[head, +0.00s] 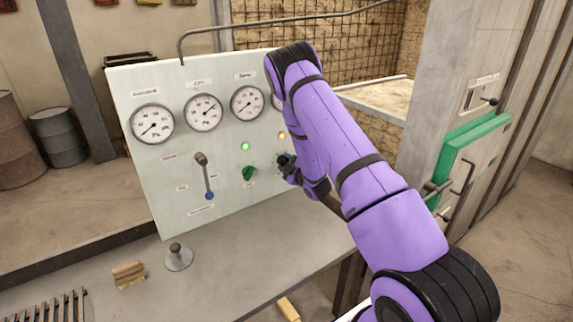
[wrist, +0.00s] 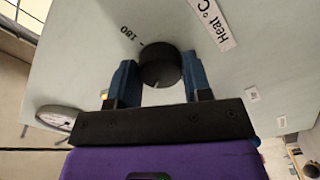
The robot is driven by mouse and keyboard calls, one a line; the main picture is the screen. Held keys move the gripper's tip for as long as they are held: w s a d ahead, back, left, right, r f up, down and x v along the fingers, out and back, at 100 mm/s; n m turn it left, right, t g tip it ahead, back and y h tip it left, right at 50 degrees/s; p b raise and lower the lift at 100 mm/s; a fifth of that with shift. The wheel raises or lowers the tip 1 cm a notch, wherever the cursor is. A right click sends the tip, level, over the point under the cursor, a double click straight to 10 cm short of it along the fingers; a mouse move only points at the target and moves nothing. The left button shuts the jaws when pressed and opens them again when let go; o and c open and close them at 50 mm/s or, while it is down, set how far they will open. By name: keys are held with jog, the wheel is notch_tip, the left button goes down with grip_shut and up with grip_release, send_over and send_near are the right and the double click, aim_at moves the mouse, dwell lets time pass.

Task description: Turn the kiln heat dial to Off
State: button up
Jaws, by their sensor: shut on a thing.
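The kiln heat dial (wrist: 160,66) is a round black knob on the pale control panel, seen in the wrist view with a small light pointer mark near its lower edge. A "Heat °C" label (wrist: 212,24) is at its upper right, and "180" is printed at its upper left. My gripper (wrist: 160,80) has its two blue fingers on either side of the knob, shut on it. In the head view my gripper (head: 287,165) is at the right part of the panel, and my purple arm hides most of the dial there. I cannot read an Off mark.
The panel (head: 225,150) also carries several gauges, a lever (head: 205,175) with a blue tip, a green knob (head: 249,173), and green and orange lamps. The grey bench (head: 225,240) below holds a small bell-shaped object (head: 178,258) and a tan block (head: 129,274).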

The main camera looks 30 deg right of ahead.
jog(key=n, duration=0.6)
jog(key=shift+n, duration=0.3)
jog(key=n, duration=0.5)
jog(key=shift+n, duration=0.3)
jog(key=o, duration=0.9)
jog(key=shift+r, duration=0.1)
jog(key=s, duration=1)
jog(key=shift+s+d, duration=0.15)
jog(key=shift+s, duration=0.25)
